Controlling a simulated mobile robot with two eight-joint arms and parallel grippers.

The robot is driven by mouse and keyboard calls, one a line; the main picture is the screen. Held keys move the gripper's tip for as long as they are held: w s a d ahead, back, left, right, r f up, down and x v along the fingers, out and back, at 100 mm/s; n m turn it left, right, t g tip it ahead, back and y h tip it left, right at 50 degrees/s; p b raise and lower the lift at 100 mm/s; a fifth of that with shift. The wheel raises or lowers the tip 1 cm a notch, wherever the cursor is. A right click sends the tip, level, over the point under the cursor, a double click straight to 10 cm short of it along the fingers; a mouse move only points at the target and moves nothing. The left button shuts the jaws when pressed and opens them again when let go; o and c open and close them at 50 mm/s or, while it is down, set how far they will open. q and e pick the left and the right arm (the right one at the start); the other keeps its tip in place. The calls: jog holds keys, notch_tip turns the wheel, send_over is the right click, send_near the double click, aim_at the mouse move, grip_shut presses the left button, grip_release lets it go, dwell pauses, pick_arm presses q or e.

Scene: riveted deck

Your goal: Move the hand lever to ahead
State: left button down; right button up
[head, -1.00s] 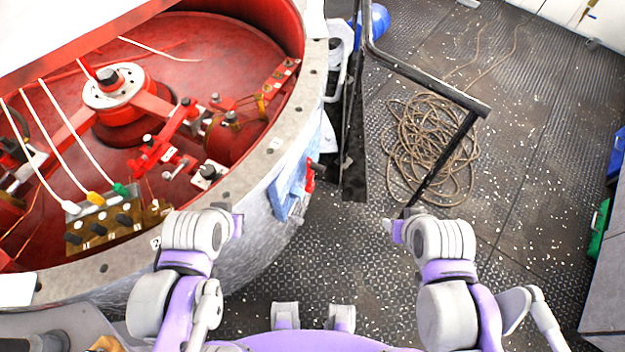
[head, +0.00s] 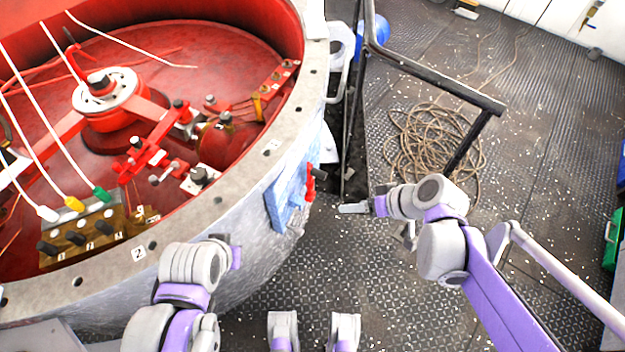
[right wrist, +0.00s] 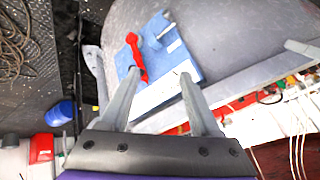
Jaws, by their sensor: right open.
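The hand lever (head: 311,182) is a small red handle on a blue panel (head: 283,206) fixed to the outer side of the big round drum. In the right wrist view the red lever (right wrist: 136,58) stands on the blue panel (right wrist: 187,62), with a grey peg beside it. My right gripper (head: 345,208) is just right of the lever in the head view. In its wrist view the gripper (right wrist: 159,76) is open, its left fingertip overlapping the lever's lower end; contact cannot be told. My left gripper (head: 235,250) is in front of the drum, its fingers mostly hidden.
The drum's grey rim (head: 225,190) is broad and bolted, with red machinery inside. A black metal frame (head: 440,78) stands behind my right gripper. Coiled rope (head: 435,150) lies on the deck behind. A green box (head: 612,240) is at the far right.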

jog(key=w+a+f+n+t+y+b, duration=0.1)
jog(key=w+a+f+n+y+b, duration=0.25)
jog(key=w+f+y+b, duration=0.55)
jog(key=n+t+y+b, duration=0.1)
jog(key=n+t+b, duration=0.1)
jog(key=n+b, duration=0.15)
send_near(312, 171)
jog(key=x, duration=0.6)
jog(key=f+x, duration=0.1)
jog(key=x, duration=0.2)
jog(key=shift+w+a+b, duration=0.2)
jog(key=shift+w+b, duration=0.1)
jog(key=shift+w, duration=0.2)
pick_arm(q)
notch_tip(312, 171, down, 17)
jog(key=w, duration=0.1)
jog(key=shift+a+r+g, duration=0.2)
jog(key=shift+a+g, duration=0.1)
jog(key=shift+a, duration=0.05)
jog(key=shift+w, duration=0.1)
pick_arm(e)
grip_shut()
